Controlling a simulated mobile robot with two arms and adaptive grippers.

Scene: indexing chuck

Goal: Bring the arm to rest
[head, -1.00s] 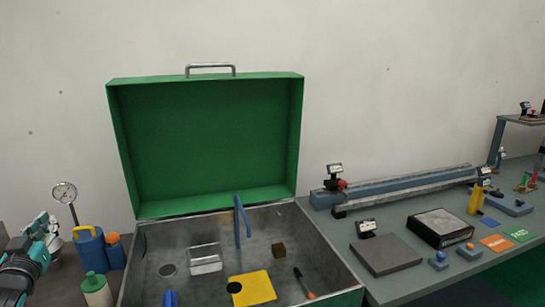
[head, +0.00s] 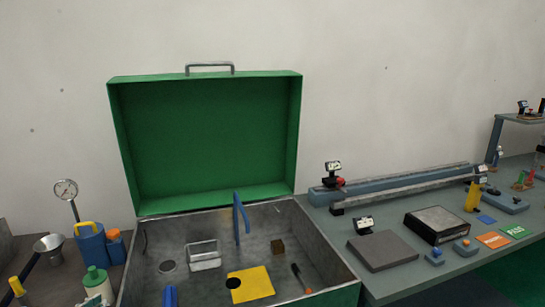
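Neither of my grippers shows in the head view now. The open green case (head: 205,140) stands in the middle with its lid up against the wall. Inside its grey tray lie a yellow plate (head: 257,283) with a dark round spot, a small clear box (head: 204,256), a brown block (head: 278,246), an orange-tipped tool (head: 301,278) and a blue piece (head: 170,297). A blue bent rod (head: 237,220) stands at the back of the tray.
At left are a gauge (head: 66,190), a blue can (head: 90,246), a green-capped bottle (head: 95,284) and a funnel (head: 50,246). On the right bench (head: 410,280) are a long rail (head: 400,190), a grey plate (head: 383,251) and a dark block (head: 437,225).

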